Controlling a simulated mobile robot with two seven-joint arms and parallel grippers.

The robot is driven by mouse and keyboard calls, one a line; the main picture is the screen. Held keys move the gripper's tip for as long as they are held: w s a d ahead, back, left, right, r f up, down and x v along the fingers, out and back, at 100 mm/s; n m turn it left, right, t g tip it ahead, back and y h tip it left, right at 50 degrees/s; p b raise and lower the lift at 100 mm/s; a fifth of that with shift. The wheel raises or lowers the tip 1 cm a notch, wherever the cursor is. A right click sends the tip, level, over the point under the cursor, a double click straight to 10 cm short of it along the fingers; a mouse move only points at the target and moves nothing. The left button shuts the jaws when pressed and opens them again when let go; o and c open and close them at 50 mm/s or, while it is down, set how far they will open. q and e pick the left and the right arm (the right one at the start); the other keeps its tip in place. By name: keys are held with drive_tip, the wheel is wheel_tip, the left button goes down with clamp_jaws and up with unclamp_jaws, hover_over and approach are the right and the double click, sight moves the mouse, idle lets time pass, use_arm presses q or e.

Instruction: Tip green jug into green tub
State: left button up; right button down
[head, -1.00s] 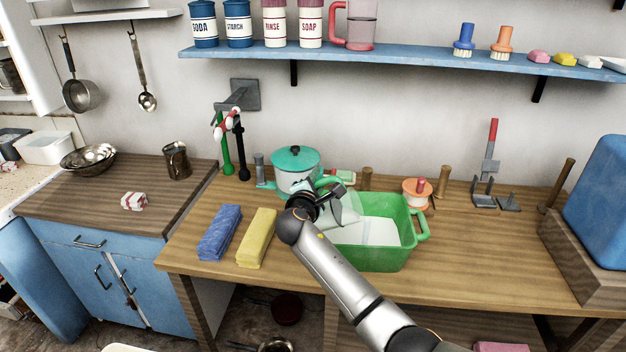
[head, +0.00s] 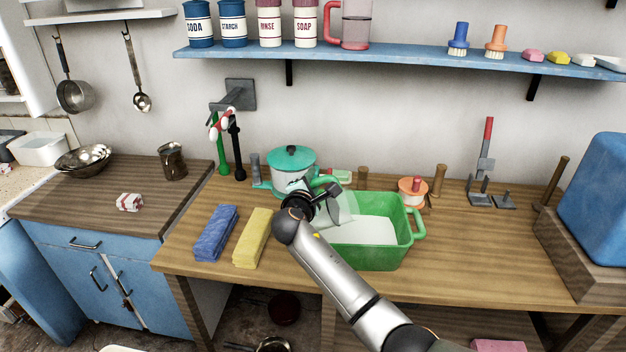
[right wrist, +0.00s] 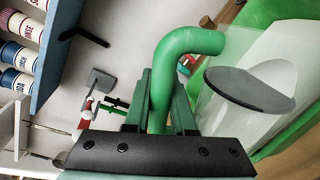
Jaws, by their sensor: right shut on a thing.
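The green jug (head: 346,207) has a clear body and a green handle (right wrist: 165,75). My right gripper (head: 326,192) is shut on that handle, which stands between its fingers in the right wrist view (right wrist: 158,105). The jug is tilted over the left end of the green tub (head: 385,258). A grey disc (right wrist: 250,90) shows inside the clear body; I cannot tell whether it is liquid or part of the jug. The tub stands on the wooden counter with a flat white surface (head: 370,231) inside. My left gripper is not in view.
A teal-lidded pot (head: 291,165) stands close behind the gripper. Blue (head: 215,232) and yellow (head: 252,238) folded cloths lie left of my arm. An orange-topped spool (head: 412,191) and wooden pegs stand behind the tub.

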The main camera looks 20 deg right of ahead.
drive_tip(key=shift+d, duration=0.1)
drive_tip(key=shift+s+d+m, duration=0.4)
drive_tip(key=shift+d+m, duration=0.3)
drive_tip(key=shift+m, duration=0.2)
idle(0.9)
drive_tip(key=shift+s+d+m+y, duration=0.4)
drive_tip(key=shift+s+d+m, duration=0.1)
drive_tip(key=shift+d+m, duration=0.3)
